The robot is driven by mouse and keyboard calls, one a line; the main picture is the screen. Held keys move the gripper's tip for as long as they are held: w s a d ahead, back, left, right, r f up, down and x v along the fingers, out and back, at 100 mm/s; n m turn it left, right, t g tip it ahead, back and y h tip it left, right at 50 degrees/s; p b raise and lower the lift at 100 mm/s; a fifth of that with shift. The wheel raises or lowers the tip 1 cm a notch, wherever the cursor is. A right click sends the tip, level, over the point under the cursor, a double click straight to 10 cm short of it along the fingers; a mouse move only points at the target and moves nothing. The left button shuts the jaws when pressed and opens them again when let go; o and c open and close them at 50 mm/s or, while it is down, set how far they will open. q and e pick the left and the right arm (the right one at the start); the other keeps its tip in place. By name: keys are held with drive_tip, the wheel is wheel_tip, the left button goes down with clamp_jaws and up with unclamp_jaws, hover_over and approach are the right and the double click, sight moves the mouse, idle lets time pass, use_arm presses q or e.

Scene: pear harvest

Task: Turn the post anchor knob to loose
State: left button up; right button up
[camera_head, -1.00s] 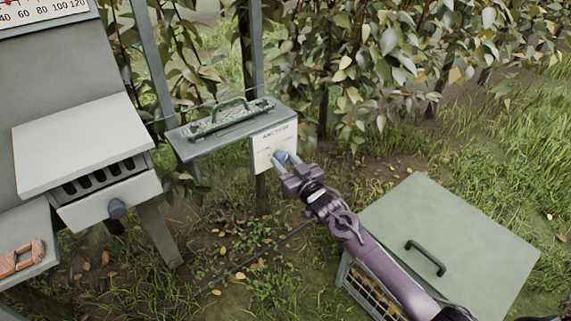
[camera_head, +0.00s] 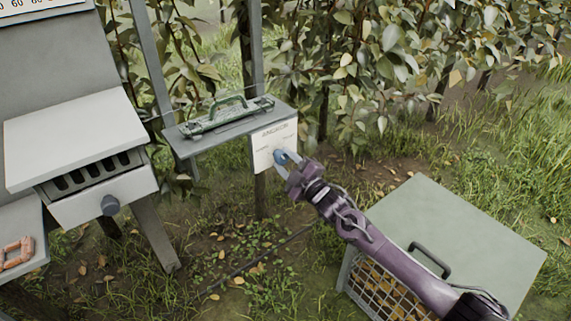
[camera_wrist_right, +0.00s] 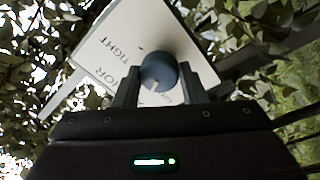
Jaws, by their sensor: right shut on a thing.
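The post anchor panel (camera_head: 264,139) is a white plate with printed words, fixed to the post below a grey shelf. Its blue-grey round knob (camera_head: 280,157) sits on the panel's face. In the right wrist view the knob (camera_wrist_right: 158,71) lies between the two fingers, with a pale mark on its lower side, and the panel (camera_wrist_right: 122,52) shows the word TIGHT. My right gripper (camera_head: 285,160) is shut on the knob; it also shows in the right wrist view (camera_wrist_right: 163,85). Part of the panel's lettering is hidden behind knob and fingers. My left gripper is not in view.
A green metal tool with a handle (camera_head: 228,112) lies on the shelf (camera_head: 186,146). A green-lidded crate (camera_head: 468,222) stands at the right below my right arm. A grey cabinet with a drawer (camera_head: 75,203) stands left. Leafy branches hang behind; grass lies between.

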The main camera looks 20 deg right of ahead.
drive_tip(key=shift+f+n, duration=0.1)
drive_tip(key=shift+n, duration=0.5)
drive_tip(key=shift+n+b, duration=0.35)
drive_tip(key=shift+n, duration=0.65)
drive_tip(key=n, duration=0.2)
drive_tip(key=shift+n+g+y+b, duration=0.3)
drive_tip(key=shift+n+b, duration=0.05)
drive_tip(key=shift+n, duration=0.05)
use_arm(q)
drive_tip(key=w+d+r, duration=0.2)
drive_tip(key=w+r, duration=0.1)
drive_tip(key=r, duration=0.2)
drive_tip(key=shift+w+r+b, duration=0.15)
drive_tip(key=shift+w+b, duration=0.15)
drive_tip(key=shift+b, duration=0.1)
use_arm(e)
drive_tip(key=shift+n+y, duration=0.3)
drive_tip(key=shift+n, duration=1.5)
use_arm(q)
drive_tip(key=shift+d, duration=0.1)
use_arm(e)
drive_tip(key=o, duration=1)
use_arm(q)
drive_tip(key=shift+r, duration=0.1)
use_arm(e)
drive_tip(key=shift+s+d, duration=0.1)
